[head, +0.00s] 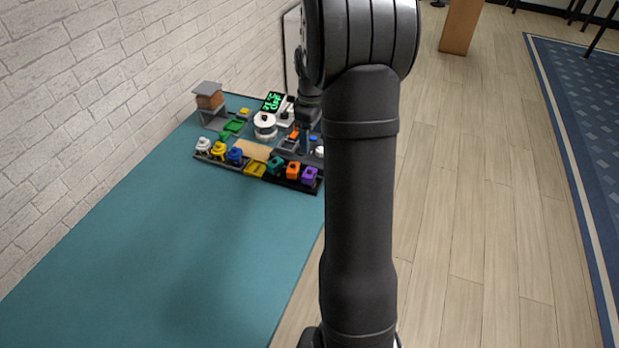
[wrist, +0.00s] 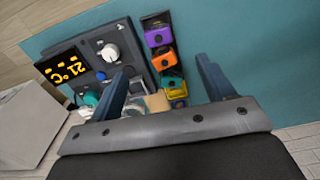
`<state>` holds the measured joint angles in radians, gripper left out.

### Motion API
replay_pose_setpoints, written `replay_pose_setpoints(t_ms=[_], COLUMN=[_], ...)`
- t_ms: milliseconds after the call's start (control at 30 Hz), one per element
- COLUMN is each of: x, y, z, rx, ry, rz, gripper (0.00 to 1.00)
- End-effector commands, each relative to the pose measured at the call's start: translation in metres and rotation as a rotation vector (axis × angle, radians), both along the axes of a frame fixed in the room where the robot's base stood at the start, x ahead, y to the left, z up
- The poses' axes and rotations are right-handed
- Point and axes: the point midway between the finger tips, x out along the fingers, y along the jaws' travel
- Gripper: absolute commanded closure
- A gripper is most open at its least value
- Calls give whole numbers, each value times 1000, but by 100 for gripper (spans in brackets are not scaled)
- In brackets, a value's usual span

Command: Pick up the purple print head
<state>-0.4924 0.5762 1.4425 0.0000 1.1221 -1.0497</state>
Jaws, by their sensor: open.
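The purple print head (head: 310,175) sits at the right end of a row of coloured print heads in a black rack (head: 300,186) near the mat's right edge. In the wrist view the purple print head (wrist: 158,37) is at the top of the row, beyond my fingertips. My gripper (wrist: 162,70) is open and empty, its two dark blue fingers spread apart above the row. In the head view my arm hides much of the gripper.
Orange (wrist: 164,59), teal (wrist: 171,80) and yellow (head: 255,170) print heads share the row. The teal mat (head: 140,250) is bare in front.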

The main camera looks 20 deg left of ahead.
Motion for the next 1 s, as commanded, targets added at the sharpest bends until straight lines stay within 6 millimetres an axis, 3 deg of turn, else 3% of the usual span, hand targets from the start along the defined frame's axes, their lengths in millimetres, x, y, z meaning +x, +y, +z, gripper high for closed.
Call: replay_pose_setpoints(t_ms=[400, 733, 1000], x=[-1, 1, 5], y=[0, 2, 8], z=[-89, -115, -152], rx=[-3, -1, -2], ry=[4, 2, 3], rz=[-3, -4, -4], gripper=[25, 25, 25])
